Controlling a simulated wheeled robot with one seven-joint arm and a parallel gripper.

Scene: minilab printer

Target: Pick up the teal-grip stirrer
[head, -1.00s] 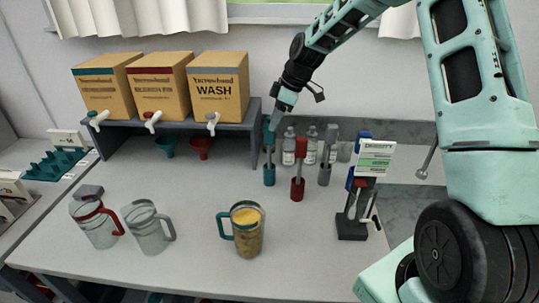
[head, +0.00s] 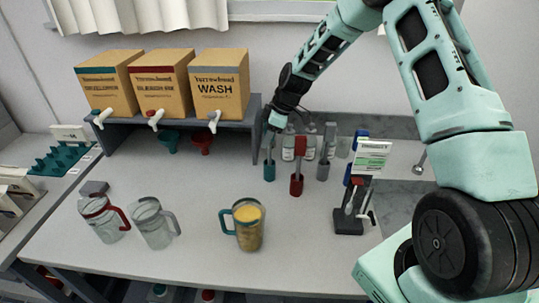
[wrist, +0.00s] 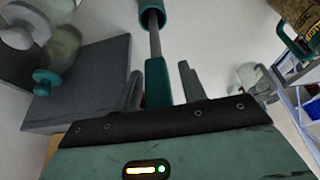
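The teal-grip stirrer stands upright on the table in the head view (head: 268,142), left of a red and a grey one, its lower end in a teal cylinder (head: 269,172). My gripper (head: 275,122) is at its top and partly covers it. In the wrist view, the teal grip (wrist: 158,82) lies between the two fingers of my gripper (wrist: 162,85). The fingers are apart, with a narrow gap on the right side of the grip. Contact on the left side is hard to tell. The grey rod (wrist: 153,38) runs on to the teal cylinder.
The red stirrer (head: 299,146) and grey stirrer (head: 329,133) stand close to the right, with bottles behind. A grey shelf (head: 240,140) with boxes and spouts stands close left. A teal-handled jug (head: 248,232) stands in front. The table's front left is clear between jugs.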

